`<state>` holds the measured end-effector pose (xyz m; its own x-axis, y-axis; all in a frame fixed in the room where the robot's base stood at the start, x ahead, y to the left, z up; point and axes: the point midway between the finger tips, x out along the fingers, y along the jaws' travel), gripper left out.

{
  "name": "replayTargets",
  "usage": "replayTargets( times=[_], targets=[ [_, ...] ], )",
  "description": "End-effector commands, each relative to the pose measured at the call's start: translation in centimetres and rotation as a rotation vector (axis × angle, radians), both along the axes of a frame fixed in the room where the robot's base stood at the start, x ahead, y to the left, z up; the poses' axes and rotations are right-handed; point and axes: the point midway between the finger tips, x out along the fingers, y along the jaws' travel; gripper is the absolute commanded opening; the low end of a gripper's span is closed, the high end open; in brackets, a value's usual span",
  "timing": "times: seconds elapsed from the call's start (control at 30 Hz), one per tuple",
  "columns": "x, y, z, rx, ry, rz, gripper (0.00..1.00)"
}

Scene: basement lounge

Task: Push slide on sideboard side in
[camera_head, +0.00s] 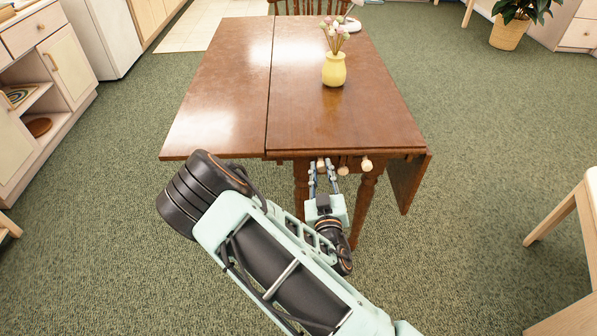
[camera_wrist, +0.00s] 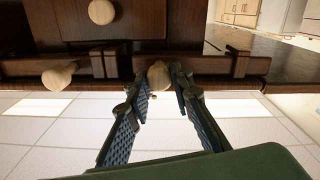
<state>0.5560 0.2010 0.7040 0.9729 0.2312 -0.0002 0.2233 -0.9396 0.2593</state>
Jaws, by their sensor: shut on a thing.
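The wooden drop-leaf table (camera_head: 225,75) has three round knobs at its near end. The left knob, on the sideboard side, shows at my fingertips (camera_head: 320,163) and in the wrist view (camera_wrist: 158,76). My gripper (camera_head: 321,172) is at the table end, its fingertips closed on that knob from both sides in the wrist view. The middle drawer knob (camera_head: 343,170) and the right slide knob (camera_head: 366,163) are free. How far the left slide stands out is hidden by my fingers.
The left leaf is level and the right leaf (camera_head: 407,182) hangs down. A yellow vase (camera_head: 334,70) with flowers stands on the table. The sideboard (camera_head: 40,80) is at the left. A chair (camera_head: 570,230) is at the right. Carpet between is clear.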

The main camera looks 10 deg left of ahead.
Motion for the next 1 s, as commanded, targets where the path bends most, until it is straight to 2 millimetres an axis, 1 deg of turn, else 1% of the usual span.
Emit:
replayTargets(
  times=[0.03,0.1,0.2,0.6,0.63,0.77,0.8,1.0],
  targets=[
    [0.2,-1.0,-0.1,-0.001,0.001,-0.004,0.00],
    [0.4,-1.8,-0.1,0.000,0.001,-0.003,0.00],
    [0.6,-2.5,-0.1,0.000,0.002,-0.001,0.00],
    [0.7,-3.1,0.0,-0.002,0.000,-0.004,0.00],
    [0.7,-3.1,0.0,-0.002,0.000,-0.005,0.21],
    [0.7,-3.1,0.0,-0.002,0.000,-0.005,0.36],
    [0.7,-3.0,0.0,-0.002,0.000,-0.004,0.38],
    [0.7,-2.9,0.0,-0.001,0.000,-0.001,0.38]
  ],
)
